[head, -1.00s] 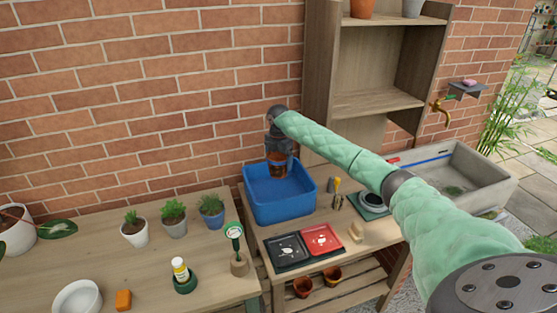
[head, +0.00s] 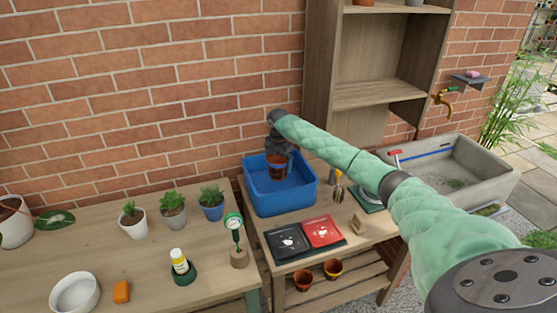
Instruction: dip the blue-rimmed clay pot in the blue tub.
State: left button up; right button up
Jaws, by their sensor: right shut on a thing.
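The blue-rimmed clay pot (head: 277,171) is brown with a blue band near its top. My right gripper (head: 278,154) points down and is shut on the pot at its upper part, partly hiding it. The pot is upright over the inside of the blue tub (head: 284,206), towards its back wall, with its lower part below the level of the back rim in the picture. Whether its base touches anything in the tub cannot be told. My left gripper is not in view.
A black tray (head: 288,244) and a red tray (head: 322,231) lie in front of the tub. Small tools (head: 338,190) stand to its right, before the stone sink (head: 460,175). Potted plants (head: 173,208) stand on the left table. The brick wall is close behind.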

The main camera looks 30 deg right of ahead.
aim_at(278, 177)
notch_tip(278, 177, down, 2)
jog(key=shift+f, duration=0.1)
jog(key=shift+f+b, duration=0.7)
jog(key=shift+f, duration=0.4)
jog(key=shift+w+f, duration=0.1)
jog(key=shift+f, duration=0.5)
jog(key=shift+f+b, duration=0.3)
jog(key=shift+f, duration=1)
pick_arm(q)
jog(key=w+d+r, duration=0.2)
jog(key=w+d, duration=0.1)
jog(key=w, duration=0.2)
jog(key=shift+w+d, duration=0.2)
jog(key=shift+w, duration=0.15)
